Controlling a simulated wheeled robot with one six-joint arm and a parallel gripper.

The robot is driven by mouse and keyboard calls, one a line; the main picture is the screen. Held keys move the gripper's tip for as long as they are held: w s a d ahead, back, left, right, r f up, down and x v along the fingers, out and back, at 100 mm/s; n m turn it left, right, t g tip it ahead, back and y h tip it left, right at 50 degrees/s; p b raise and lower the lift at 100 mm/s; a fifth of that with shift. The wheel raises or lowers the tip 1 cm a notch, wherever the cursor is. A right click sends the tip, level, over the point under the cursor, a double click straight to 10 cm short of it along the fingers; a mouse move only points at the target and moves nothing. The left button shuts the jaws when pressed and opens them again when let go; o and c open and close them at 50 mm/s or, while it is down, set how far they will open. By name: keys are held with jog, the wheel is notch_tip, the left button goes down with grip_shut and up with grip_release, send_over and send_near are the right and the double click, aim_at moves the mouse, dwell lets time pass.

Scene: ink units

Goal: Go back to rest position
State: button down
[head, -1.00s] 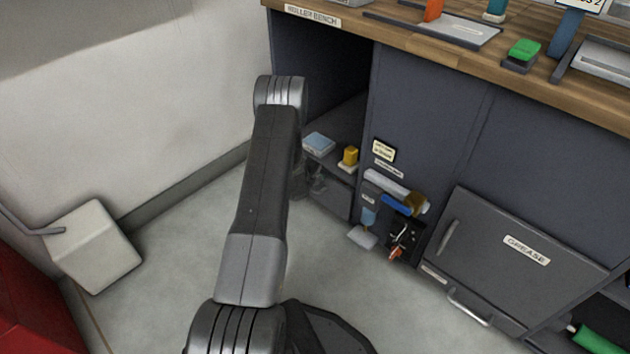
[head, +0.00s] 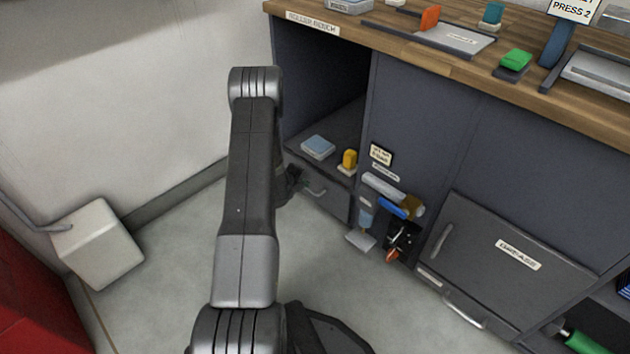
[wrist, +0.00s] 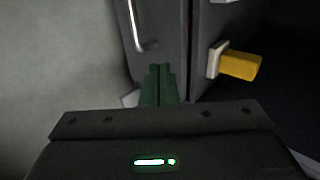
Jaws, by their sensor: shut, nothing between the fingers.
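My gripper (wrist: 158,84) shows in the wrist view with its two green fingers together and nothing between them. In the head view my gripper is mostly hidden behind my arm (head: 250,180), low beside the bench front. A small drawer (head: 322,192) with a bar handle is just right of it in the head view. In the wrist view a metal bar handle (wrist: 136,25) lies beyond the fingers, up and to the left. I cannot tell how far the fingertips are from the drawer front.
A shelf above the drawer holds a blue-topped box (head: 318,147) and a yellow block (head: 350,158); the yellow block also shows in the wrist view (wrist: 240,66). The GREASE door (head: 490,255) is at right. A whitish box (head: 97,245) stands left. Grey floor (head: 170,270) between is clear.

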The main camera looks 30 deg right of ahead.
jog(key=shift+p+v, duration=0.45)
jog(key=shift+v, duration=1.9)
jog(key=shift+f, duration=0.15)
